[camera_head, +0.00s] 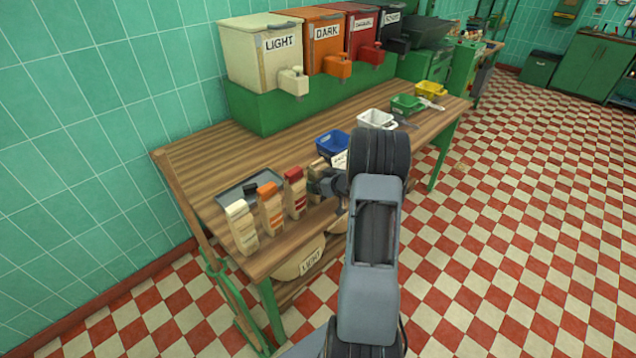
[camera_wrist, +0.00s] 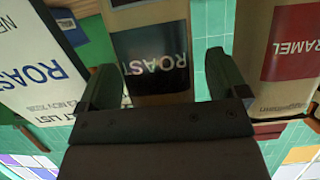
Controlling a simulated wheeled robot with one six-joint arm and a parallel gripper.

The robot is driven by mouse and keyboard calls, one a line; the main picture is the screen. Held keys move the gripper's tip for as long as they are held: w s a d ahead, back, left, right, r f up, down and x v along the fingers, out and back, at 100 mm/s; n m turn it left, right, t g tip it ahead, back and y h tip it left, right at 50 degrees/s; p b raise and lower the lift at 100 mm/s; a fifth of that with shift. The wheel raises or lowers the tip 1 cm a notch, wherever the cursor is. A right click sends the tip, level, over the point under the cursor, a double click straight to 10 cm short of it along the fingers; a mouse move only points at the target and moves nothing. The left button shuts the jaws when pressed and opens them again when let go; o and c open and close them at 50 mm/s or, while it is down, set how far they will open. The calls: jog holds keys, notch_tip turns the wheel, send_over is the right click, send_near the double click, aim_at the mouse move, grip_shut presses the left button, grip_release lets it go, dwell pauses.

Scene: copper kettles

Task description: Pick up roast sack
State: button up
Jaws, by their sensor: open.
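The roast sack (camera_wrist: 153,55) is tan with a black label reading ROAST, upside down in the wrist view. A gap shows between the sack and the right finger. I cannot tell how deep the sack is between the fingers. In the head view, my gripper (camera_head: 318,184) is at the right end of the sack row, and the roast sack (camera_head: 319,166) is mostly hidden behind it.
A caramel sack (camera_wrist: 289,55) with a red label stands close on the right in the wrist view; a white card (camera_wrist: 40,75) is on the left. The head view shows other sacks (camera_head: 241,226), a grey tray (camera_head: 227,197), and a blue bin (camera_head: 331,143) on the wooden bench (camera_head: 195,160).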

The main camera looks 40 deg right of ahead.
jog(key=shift+w+f, duration=0.1)
jog(key=shift+w, duration=0.15)
jog(key=c, duration=1.1)
jog(key=shift+c, duration=0.3)
